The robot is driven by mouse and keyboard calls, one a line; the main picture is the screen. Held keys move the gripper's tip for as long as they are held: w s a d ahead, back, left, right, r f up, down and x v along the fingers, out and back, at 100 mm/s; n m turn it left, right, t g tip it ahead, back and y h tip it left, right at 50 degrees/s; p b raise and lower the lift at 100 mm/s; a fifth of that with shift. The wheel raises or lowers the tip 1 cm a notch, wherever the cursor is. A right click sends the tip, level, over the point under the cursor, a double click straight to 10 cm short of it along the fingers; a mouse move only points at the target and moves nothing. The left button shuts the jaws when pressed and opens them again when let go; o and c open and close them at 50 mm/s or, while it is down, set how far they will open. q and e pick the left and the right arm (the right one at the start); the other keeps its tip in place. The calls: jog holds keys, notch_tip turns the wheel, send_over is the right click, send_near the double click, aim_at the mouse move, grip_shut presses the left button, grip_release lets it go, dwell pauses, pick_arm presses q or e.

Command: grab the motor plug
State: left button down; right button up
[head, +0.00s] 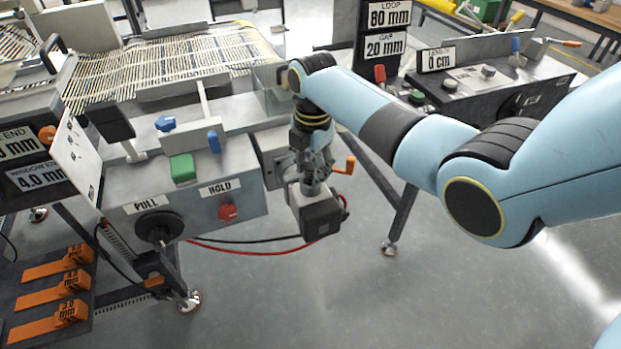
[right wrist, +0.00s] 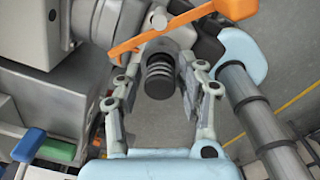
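The motor plug (right wrist: 160,80) shows in the right wrist view as a dark ribbed cylinder pointing toward the camera, below an orange lever (right wrist: 180,28). My right gripper (head: 312,172) is open, with one finger on each side of the plug; I see gaps between the fingers and its ribbed end. In the head view the gripper points down at the dark motor box (head: 318,214) at the machine's right side, and my fingers hide most of the plug there. My left gripper is not in view.
The grey machine panel (head: 125,190) with a green button and a red knob stands just left of my right gripper. Red and black cables (head: 262,246) hang below the motor. A second control box (head: 490,92) is behind my right arm. The floor at front right is clear.

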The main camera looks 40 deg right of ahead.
grip_shut()
